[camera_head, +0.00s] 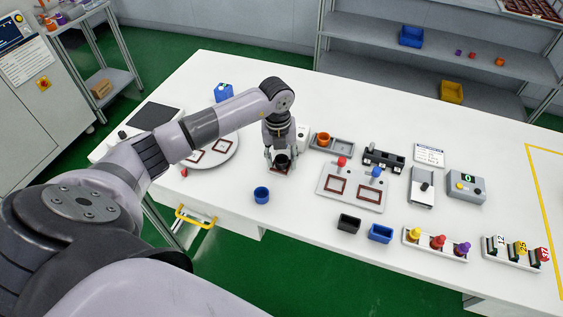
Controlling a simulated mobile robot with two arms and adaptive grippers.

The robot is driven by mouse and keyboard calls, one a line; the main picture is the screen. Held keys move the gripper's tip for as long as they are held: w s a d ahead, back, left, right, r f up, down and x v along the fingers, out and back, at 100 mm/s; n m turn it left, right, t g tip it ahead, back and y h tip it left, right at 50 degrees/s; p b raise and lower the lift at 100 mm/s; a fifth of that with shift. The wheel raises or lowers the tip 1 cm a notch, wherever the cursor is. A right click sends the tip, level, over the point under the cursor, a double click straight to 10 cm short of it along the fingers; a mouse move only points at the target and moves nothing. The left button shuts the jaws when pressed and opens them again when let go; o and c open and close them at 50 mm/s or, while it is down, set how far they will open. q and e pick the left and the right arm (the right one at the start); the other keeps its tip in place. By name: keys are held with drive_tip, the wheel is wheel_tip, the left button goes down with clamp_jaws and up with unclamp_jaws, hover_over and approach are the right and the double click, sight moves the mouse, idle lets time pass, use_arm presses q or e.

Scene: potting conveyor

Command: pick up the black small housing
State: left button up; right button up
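A small round black housing (282,161) is on the white table, between the fingertips of my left gripper (281,160). The gripper points down over it with one finger at either side. I cannot tell whether the fingers touch it or whether it is lifted. A dark red edge shows just under it. A rectangular black housing (349,223) stands near the table's front edge, apart from the gripper. My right gripper is not in view.
A round blue cup (261,195) stands in front of the gripper. A blue rectangular box (381,233) stands beside the rectangular black one. A round plate (212,153) lies to the left, and a fixture plate (351,188) to the right. The front left of the table is clear.

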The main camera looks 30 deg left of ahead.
use_arm(q)
drive_tip(key=c, duration=0.6)
drive_tip(key=shift+r, duration=0.15)
